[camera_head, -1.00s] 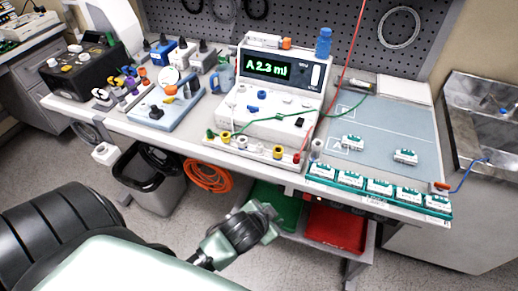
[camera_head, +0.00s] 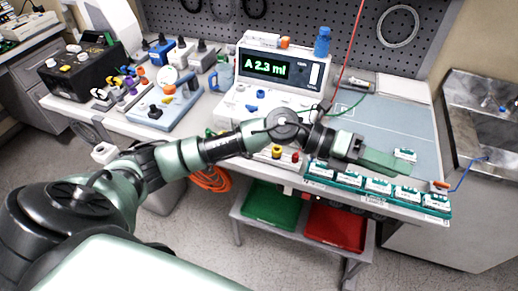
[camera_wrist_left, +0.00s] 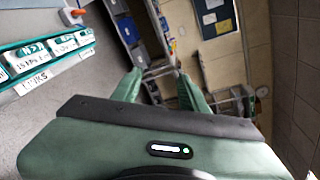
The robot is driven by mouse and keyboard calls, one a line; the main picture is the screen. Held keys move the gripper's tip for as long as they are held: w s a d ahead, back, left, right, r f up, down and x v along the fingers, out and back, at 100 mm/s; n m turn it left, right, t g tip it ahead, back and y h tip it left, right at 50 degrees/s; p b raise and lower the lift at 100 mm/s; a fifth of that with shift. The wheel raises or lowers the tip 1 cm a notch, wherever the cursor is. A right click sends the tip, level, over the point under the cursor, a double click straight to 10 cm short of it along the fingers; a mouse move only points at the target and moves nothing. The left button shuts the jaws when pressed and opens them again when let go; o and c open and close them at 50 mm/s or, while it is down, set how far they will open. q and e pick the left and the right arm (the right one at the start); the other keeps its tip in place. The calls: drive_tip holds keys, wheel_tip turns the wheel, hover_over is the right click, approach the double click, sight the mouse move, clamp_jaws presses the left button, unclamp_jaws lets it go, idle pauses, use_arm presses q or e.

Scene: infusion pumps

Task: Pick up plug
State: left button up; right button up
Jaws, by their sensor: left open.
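An orange-red plug (camera_head: 441,185) with a blue cable lies at the right front corner of the workbench, past the end of the teal rack. In the left wrist view an orange and white piece, likely the same plug (camera_wrist_left: 72,16), is at the upper left. My left gripper (camera_head: 402,168) reaches in over the mat, to the left of this plug and apart from it. It is open and empty; its two green fingers (camera_wrist_left: 158,76) point away from the wrist camera. My right gripper is out of view. Which plug is meant cannot be told.
A teal rack (camera_head: 334,177) with several white modules runs along the front edge. A white module (camera_head: 405,155) lies on the blue-grey mat (camera_head: 410,122) beyond my gripper. The infusion pump (camera_head: 272,67) stands behind my arm. A sink (camera_head: 490,115) is at the right.

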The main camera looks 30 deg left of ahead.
use_arm(q)
drive_tip(key=w+a+f+m+g+y, duration=0.1)
drive_tip(key=a+f+m+g+y, duration=0.1)
drive_tip(key=a+f+y, duration=0.6)
drive_tip(key=w+a+f+m+g+y, duration=0.1)
drive_tip(key=w+a+m+y, duration=0.15)
drive_tip(key=a, duration=0.95)
drive_tip(key=a+y, duration=0.2)
drive_tip(key=a, duration=0.2)
drive_tip(key=a+r+n+y, duration=0.1)
drive_tip(key=a, duration=0.4)
drive_tip(key=s+a+n+y, duration=0.1)
drive_tip(key=a+y, duration=0.1)
drive_tip(key=a, duration=0.2)
drive_tip(key=shift+a+r+g+y, duration=0.15)
drive_tip(key=shift+a+g+y, duration=0.2)
drive_tip(key=shift+g, duration=0.05)
drive_tip(key=shift+s+f, duration=0.1)
drive_tip(key=shift+f, duration=0.25)
drive_tip(key=f+p, duration=0.2)
drive_tip(key=f, duration=0.1)
drive_tip(key=f+p, duration=0.1)
drive_tip(key=f, duration=0.1)
drive_tip(key=shift+d+f, duration=0.25)
drive_tip(key=shift+d, duration=0.05)
drive_tip(key=shift+f, duration=0.6)
clamp_jaws()
